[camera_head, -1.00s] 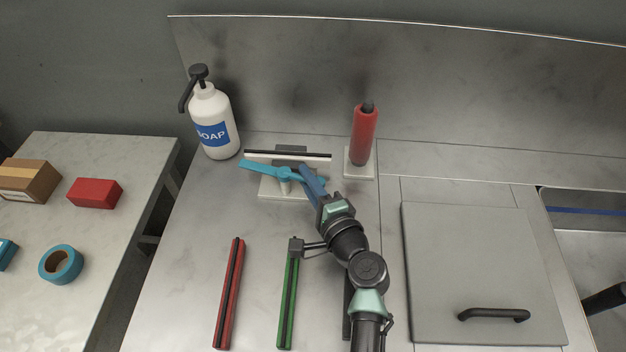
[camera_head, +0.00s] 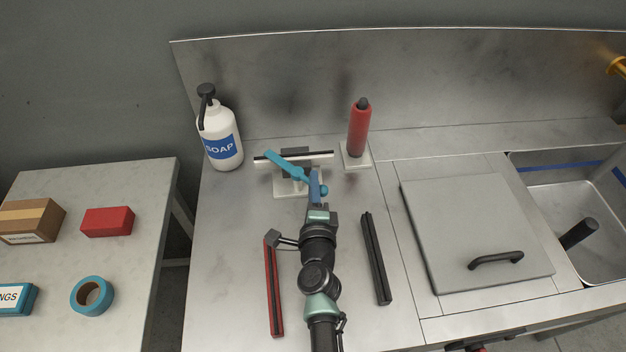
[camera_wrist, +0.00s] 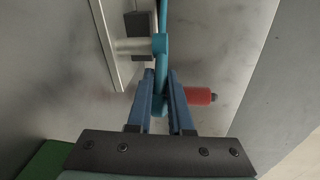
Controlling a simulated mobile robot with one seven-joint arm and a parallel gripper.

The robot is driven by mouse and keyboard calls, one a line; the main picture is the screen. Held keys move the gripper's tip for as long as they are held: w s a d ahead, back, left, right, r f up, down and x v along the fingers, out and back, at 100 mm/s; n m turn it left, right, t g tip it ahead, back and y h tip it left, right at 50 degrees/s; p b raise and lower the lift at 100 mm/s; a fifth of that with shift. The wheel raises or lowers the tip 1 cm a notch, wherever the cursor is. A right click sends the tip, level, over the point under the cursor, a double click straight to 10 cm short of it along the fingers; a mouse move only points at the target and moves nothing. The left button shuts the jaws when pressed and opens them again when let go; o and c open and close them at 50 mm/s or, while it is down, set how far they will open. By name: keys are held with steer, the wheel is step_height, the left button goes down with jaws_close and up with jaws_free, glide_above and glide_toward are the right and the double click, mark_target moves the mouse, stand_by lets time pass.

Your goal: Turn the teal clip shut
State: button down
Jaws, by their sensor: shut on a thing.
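The teal clip (camera_head: 284,164) is a flat bar pivoted on a pale stand (camera_head: 284,192) that has a black-and-white strip across its top. Its far arm slants up and left across the strip. My gripper (camera_head: 317,180), with blue fingers, is at the clip's near end, right of the pivot. In the wrist view the fingers (camera_wrist: 162,88) are closed on the teal clip (camera_wrist: 160,48), with the stand (camera_wrist: 110,40) to their left. The fingers hide part of the gripped end.
A soap bottle (camera_head: 220,138) stands to the left and a red cylinder on a white base (camera_head: 358,130) to the right. A red bar (camera_head: 272,295) and a dark bar (camera_head: 376,258) lie either side of my arm. A grey lid (camera_head: 475,232) lies further right.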

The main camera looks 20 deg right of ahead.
steer(key=shift+s+d+f+m+h, duration=0.2)
steer(key=shift+s+d+m+h, duration=0.1)
steer(key=shift+d+h, duration=0.1)
steer(key=shift+s+a+m+g+h+p, duration=0.1)
steer(key=shift+a+m+g+h+p, duration=0.45)
steer(key=shift+p, duration=0.7)
steer(key=m+g+h+p, duration=0.1)
steer(key=m+h, duration=0.1)
steer(key=shift+a+g+h+p, duration=0.35)
steer(key=shift+a, duration=0.05)
steer(key=shift+a+f+m+g+h+b, duration=0.15)
steer(key=shift+a+m+g+h+b, duration=0.15)
steer(key=shift+m+g+h, duration=0.3)
steer(key=shift+a+f+m+g+h+b, duration=0.15)
steer(key=shift+a+m+g+h+b, duration=0.1)
steer(key=shift+m+g+h, duration=0.3)
steer(key=shift+s+a+m+g+h+b, duration=0.1)
steer(key=shift+a+m+g+h+b, duration=0.1)
steer(key=shift+m+g+h+b, duration=0.35)
steer(key=shift+a+m+g+h+b, duration=0.2)
steer(key=shift+m+g+h+b, duration=0.1)
steer(key=shift+m+g+b, duration=0.25)
steer(key=shift+g, duration=0.35)
steer(key=c, duration=0.8)
jaws_free()
steer(key=shift+r, duration=0.2)
steer(key=shift+c, duration=0.2)
steer(key=shift+a+r, duration=0.1)
steer(key=shift+a, duration=0.05)
